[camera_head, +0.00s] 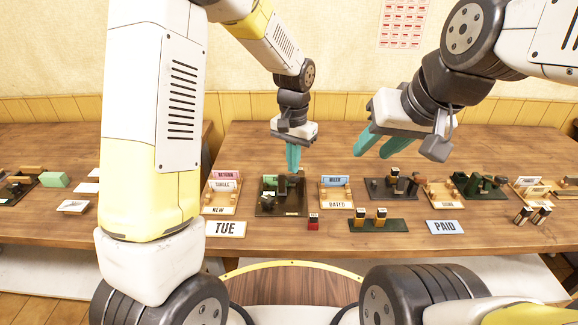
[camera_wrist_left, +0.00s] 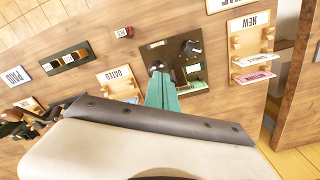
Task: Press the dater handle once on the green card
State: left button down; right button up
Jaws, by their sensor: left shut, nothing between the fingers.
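The dater station is a dark plate (camera_head: 265,212) in the middle of the table, below my left gripper. A green card (camera_head: 269,180) shows at the back left of the plate; green pieces also show beside it in the left wrist view (camera_wrist_left: 193,68). A dark upright handle (camera_head: 282,186) stands on the plate, and a round grey knob shows at my fingertips in the left wrist view (camera_wrist_left: 157,67). My left gripper (camera_head: 293,167) is shut and empty, pointing down just over the handle; I cannot tell whether they touch. My right gripper (camera_head: 371,154) is open and empty, raised above the table.
Wooden racks labelled NEW (camera_head: 219,210) and DATED (camera_head: 337,205) stand on either side of the plate. A small red block (camera_head: 313,222), a TUE sign (camera_head: 226,229), a PAID sign (camera_head: 445,227) and a green stamp tray (camera_head: 392,226) lie in front. Another dark device (camera_head: 378,190) is to the right.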

pick_arm(q)
jog(key=shift+f, duration=1.8)
jog(key=shift+r, duration=2.15)
jog(key=shift+r, duration=0.2)
jog(key=shift+r, duration=2.4)
jog(key=s+a+r+n+t+h, duration=0.1)
jog(key=s+a+r+n+t, duration=0.1)
jog(key=s+a+r, duration=0.6)
jog(key=s+a+r+n+t, duration=0.1)
jog(key=s+a+r+t, duration=0.1)
jog(key=s, duration=0.4)
jog(key=s+a+r+n+t+h, duration=0.1)
jog(key=s+a+r+n+t, duration=0.1)
jog(key=s+a, duration=0.2)
jog(key=shift+s, duration=0.85)
